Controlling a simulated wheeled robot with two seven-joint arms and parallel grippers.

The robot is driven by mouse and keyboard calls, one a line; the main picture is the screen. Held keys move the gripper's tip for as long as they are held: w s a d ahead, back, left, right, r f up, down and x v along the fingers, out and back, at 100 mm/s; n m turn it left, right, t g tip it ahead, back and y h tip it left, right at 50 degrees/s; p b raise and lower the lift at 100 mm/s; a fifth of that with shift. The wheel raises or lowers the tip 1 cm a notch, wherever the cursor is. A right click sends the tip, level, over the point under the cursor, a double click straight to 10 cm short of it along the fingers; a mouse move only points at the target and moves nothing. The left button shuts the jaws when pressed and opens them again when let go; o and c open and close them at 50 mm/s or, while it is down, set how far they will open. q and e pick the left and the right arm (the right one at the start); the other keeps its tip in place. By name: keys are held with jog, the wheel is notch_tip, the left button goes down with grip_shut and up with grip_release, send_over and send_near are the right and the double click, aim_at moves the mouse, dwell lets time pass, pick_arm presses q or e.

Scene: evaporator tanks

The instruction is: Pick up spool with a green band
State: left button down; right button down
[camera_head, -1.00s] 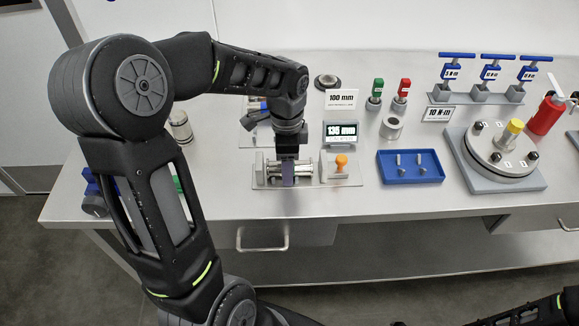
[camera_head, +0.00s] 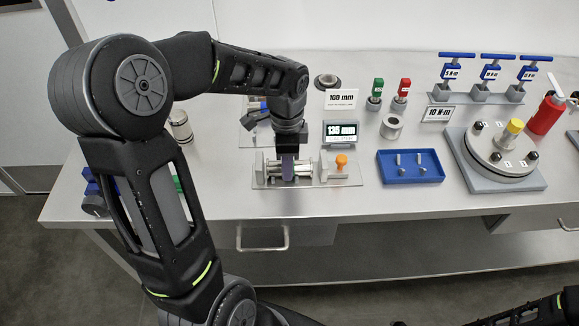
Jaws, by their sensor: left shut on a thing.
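My left gripper (camera_head: 288,172) points down over the measuring fixture on the bench. It is shut on a silvery metal spool (camera_head: 274,169) lying across the fixture, and its fingers hide the spool's middle. I see no green band on the parts of this spool that show. A small patch of green (camera_head: 177,184) shows at the left of the bench, mostly hidden behind my left arm, so I cannot tell its shape. My right gripper is not in view; only part of my right arm shows at the bottom right.
The fixture's plate (camera_head: 318,182) carries an orange knob (camera_head: 341,161). A display (camera_head: 341,133) behind it reads 135 mm. A blue tray (camera_head: 410,167) with small metal pieces lies to the right, before a round flanged plate (camera_head: 497,155). Bare bench lies in front of the tray.

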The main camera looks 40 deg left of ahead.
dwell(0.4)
pick_arm(q)
notch_tip(320, 180, up, 10)
jog(key=shift+r+b, duration=0.1)
jog(key=shift+b, duration=0.45)
dwell(0.5)
